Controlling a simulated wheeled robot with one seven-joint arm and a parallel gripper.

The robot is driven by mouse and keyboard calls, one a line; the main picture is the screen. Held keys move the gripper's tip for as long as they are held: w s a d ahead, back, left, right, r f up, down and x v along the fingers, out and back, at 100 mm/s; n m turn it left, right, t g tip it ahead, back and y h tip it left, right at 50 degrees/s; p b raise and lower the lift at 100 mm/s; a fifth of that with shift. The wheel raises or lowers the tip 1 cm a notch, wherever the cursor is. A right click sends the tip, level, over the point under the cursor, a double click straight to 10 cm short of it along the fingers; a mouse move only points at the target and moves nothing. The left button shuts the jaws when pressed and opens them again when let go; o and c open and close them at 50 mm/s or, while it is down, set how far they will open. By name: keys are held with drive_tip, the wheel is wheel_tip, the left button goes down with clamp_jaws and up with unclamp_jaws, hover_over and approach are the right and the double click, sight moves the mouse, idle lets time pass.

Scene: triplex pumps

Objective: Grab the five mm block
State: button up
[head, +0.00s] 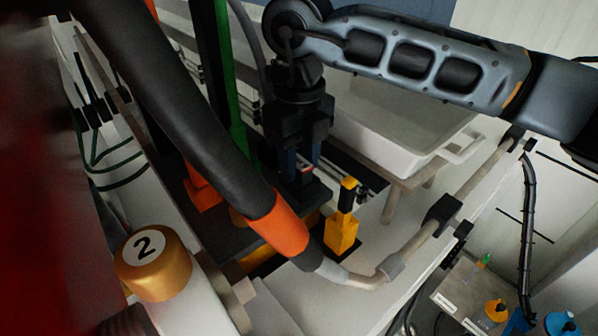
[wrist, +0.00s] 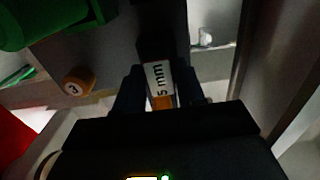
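The five mm block (wrist: 158,78) shows in the wrist view with a white "5 mm" label, a dark far end and an orange part near my gripper. My gripper (wrist: 160,98) has its dark fingers on either side of the block, close to it. I cannot tell whether both fingers touch it. In the head view my gripper (head: 300,168) points down beside the black platform, and a small reddish and pale part shows between its fingers. The rest of the block is hidden there.
A yellow block with a black upper part (head: 342,232) stands just right of my gripper. A black hose with an orange collar (head: 278,225) crosses in front. A white tray (head: 400,150) stands behind right. A gold cap marked 2 (head: 152,262) is at lower left.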

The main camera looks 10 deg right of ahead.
clamp_jaws()
